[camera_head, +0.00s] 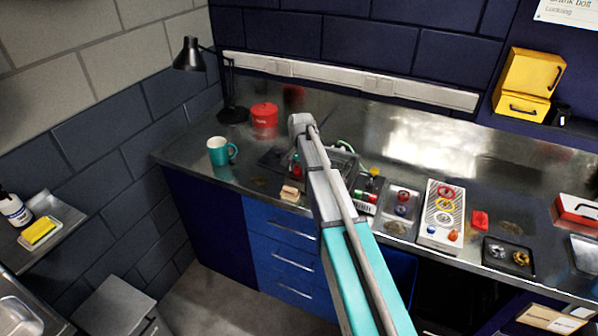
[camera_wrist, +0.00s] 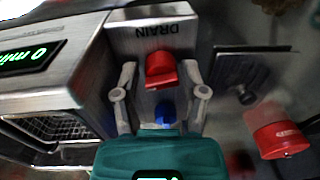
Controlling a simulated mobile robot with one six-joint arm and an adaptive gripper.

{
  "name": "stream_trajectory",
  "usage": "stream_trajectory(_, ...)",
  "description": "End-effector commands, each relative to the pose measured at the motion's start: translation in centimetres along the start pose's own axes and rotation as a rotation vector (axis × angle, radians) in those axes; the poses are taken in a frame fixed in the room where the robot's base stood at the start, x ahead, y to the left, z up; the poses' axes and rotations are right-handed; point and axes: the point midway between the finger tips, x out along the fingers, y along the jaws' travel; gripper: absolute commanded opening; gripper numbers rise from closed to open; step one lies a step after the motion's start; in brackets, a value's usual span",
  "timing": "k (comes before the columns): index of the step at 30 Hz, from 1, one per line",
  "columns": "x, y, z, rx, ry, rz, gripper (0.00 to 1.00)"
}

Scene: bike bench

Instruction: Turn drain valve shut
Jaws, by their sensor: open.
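The drain valve's red handle (camera_wrist: 161,71) shows in the wrist view on a metal block below an upside-down DRAIN label (camera_wrist: 152,31). A blue part (camera_wrist: 165,113) sits just below it in the picture. My gripper (camera_wrist: 161,78) is open, with one finger on each side of the red handle; small gaps show, and I cannot tell how deep the fingers reach. The block adjoins a metal tank unit (camera_wrist: 82,68) with a lit display. In the head view my arm hides my gripper and most of that area.
A red tin (camera_wrist: 282,135) lies right of the valve in the wrist view. In the head view, a teal mug (camera_head: 218,151), a black lamp (camera_head: 190,55) and a red pot (camera_head: 264,115) stand left. Trays and a knob panel (camera_head: 441,215) crowd the right of the metal bench.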

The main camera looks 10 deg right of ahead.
Motion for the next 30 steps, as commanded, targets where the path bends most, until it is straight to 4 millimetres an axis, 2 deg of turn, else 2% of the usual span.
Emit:
stream_trajectory(9,0.02,0.04,-0.03,0.001,0.0,0.0,0.54)
stream_trajectory(18,0.02,0.11,-0.05,0.001,0.0,0.001,0.0)
stream_trajectory(30,0.03,0.29,-0.07,-0.002,0.0,0.004,0.0)
